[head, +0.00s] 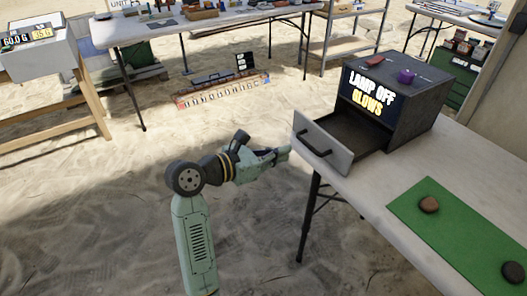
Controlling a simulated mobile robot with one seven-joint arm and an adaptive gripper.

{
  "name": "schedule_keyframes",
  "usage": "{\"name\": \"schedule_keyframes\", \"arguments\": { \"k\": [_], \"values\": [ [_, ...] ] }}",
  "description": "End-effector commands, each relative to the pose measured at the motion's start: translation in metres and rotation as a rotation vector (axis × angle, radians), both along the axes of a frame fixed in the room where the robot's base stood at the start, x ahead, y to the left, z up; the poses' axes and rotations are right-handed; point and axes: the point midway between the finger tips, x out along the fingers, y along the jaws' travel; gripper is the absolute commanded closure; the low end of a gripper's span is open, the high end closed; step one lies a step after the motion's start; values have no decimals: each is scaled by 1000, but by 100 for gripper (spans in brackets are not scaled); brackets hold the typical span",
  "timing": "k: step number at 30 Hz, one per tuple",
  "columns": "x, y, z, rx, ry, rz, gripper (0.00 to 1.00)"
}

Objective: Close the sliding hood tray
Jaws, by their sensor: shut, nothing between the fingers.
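The sliding tray (322,150) is pulled out from the dark hood box (408,97) on the white table at the right. Its grey front panel carries a dark bar handle (314,146), and its inside looks empty. The hood's front reads "LAMP OFF" and "GLOWS". My gripper (284,154) is shut and empty. It is just left of the tray's front panel in the picture, near the handle. I cannot tell whether it touches the panel.
A purple object (406,76) and a reddish object (374,60) lie on the hood's top. A green mat (450,245) with a brown stone (429,204) and a dark stone (513,272) is at the right. Open sand lies left of the table.

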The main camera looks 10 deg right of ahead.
Motion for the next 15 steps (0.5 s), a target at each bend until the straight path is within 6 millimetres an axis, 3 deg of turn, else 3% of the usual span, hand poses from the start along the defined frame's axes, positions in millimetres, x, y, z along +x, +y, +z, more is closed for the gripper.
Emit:
{"name": "schedule_keyframes", "arguments": {
  "k": [6,15],
  "values": [
    [14,-38,-6,-1,3,-2,100],
    [21,-56,-13,1,1,-1,100]
  ]
}}
